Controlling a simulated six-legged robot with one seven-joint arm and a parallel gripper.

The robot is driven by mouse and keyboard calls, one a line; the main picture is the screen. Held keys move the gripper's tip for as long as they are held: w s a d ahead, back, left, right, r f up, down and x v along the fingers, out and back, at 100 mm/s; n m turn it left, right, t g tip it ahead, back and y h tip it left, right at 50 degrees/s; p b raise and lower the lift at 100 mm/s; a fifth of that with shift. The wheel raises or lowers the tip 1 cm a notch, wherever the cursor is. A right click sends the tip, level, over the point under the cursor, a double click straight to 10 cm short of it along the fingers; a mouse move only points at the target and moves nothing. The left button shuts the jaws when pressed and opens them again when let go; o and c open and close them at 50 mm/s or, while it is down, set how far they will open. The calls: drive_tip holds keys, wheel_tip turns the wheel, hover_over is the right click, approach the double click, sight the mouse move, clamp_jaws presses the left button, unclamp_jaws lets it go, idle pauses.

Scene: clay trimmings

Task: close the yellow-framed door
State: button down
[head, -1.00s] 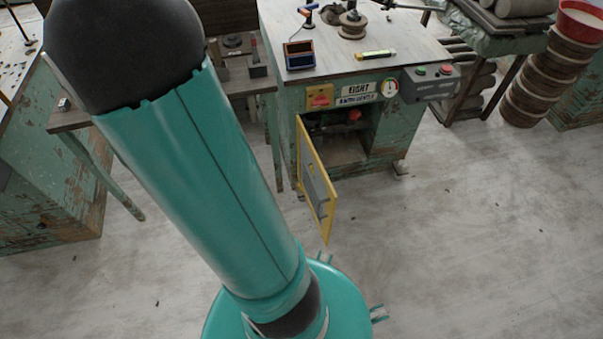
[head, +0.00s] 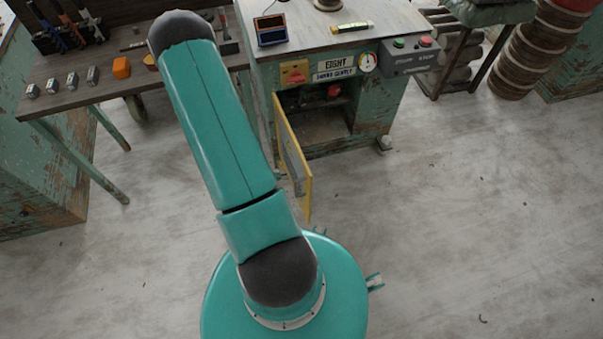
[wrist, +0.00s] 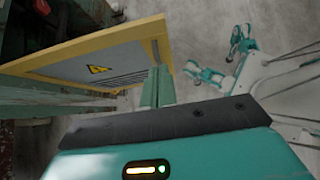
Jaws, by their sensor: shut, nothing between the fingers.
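The yellow-framed door (head: 307,196) stands open on the green cabinet (head: 371,117), hinged at the left side of its opening and swung out towards me. In the wrist view the door (wrist: 95,66) fills the upper left, showing a grey panel with a black-and-yellow warning triangle and vent slots. My gripper (wrist: 157,84) is shut and empty, its fingers close to the door's right-hand frame edge. I cannot tell whether they touch it. In the head view my gripper is hidden and only my arm shows, left of the door.
A red switch on a yellow plate (head: 294,73) and a grey button box (head: 411,54) sit on the cabinet front. A workbench (head: 105,88) with small blocks and tools stands at left. Stacked round pieces (head: 522,58) stand at right. The floor right of the door is clear.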

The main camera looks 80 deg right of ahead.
sight(307, 175)
drive_tip(key=shift+s+d+f, duration=0.8)
drive_tip(key=shift+s+d, duration=0.1)
drive_tip(key=shift+s, duration=0.3)
drive_tip(key=shift+s+d+f, duration=0.8)
drive_tip(key=shift+s+d, duration=0.05)
drive_tip(key=shift+s, duration=0.35)
drive_tip(key=shift+s+d+f, duration=0.8)
drive_tip(key=shift+s+d, duration=0.1)
drive_tip(key=shift+s, duration=0.3)
drive_tip(key=shift+d, duration=0.1)
